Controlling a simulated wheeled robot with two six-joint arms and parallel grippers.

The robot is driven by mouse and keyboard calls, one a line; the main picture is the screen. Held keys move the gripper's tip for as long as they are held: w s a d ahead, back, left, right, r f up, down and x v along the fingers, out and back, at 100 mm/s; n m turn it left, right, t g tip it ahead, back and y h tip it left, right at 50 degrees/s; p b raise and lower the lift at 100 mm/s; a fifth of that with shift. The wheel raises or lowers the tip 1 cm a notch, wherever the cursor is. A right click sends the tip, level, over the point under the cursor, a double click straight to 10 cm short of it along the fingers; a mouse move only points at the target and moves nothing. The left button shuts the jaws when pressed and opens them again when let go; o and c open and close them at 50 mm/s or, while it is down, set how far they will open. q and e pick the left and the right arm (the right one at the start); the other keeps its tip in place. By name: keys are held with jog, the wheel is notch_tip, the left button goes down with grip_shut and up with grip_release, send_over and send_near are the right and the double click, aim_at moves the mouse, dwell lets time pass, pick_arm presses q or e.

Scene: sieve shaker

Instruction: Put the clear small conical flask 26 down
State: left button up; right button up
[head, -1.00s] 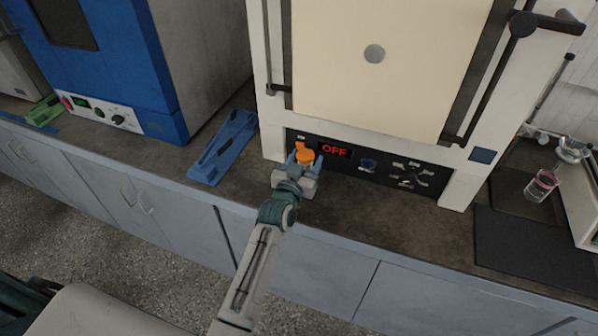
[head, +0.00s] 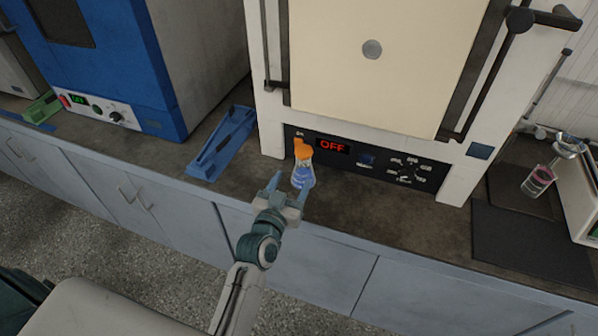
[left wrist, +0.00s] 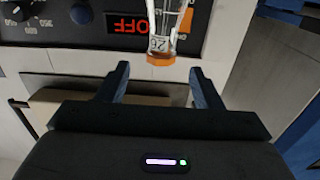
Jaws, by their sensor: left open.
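The small conical flask 26 (head: 303,178) stands upright on the counter, close in front of the furnace's control panel. My right gripper is not in view.
The furnace (head: 270,70) with a lit OFF display stands directly behind the flask. A blue tray-like holder (head: 222,145) lies to the left, near a blue oven (head: 110,65). A dark mat (head: 530,245) and a beaker (head: 538,181) are at right. The counter's front edge is close.

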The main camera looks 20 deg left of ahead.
aim_at(301, 161)
pick_arm(q)
jog(key=w+p, duration=0.1)
jog(key=w, duration=0.4)
jog(key=shift+d+r, duration=0.1)
jog(key=shift+r, duration=0.05)
jog(key=shift+w+p, duration=0.3)
jog(key=shift+w, duration=0.3)
jog(key=w+p, duration=0.2)
jog(key=w, duration=0.2)
jog(key=shift+w, duration=0.4)
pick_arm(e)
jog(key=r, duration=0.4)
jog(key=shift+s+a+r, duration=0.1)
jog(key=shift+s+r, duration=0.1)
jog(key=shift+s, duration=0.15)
pick_arm(q)
jog(key=shift+s, duration=0.1)
jog(key=shift+c, duration=0.4)
jog(key=c, duration=1.1)
jog(key=o, duration=1.2)
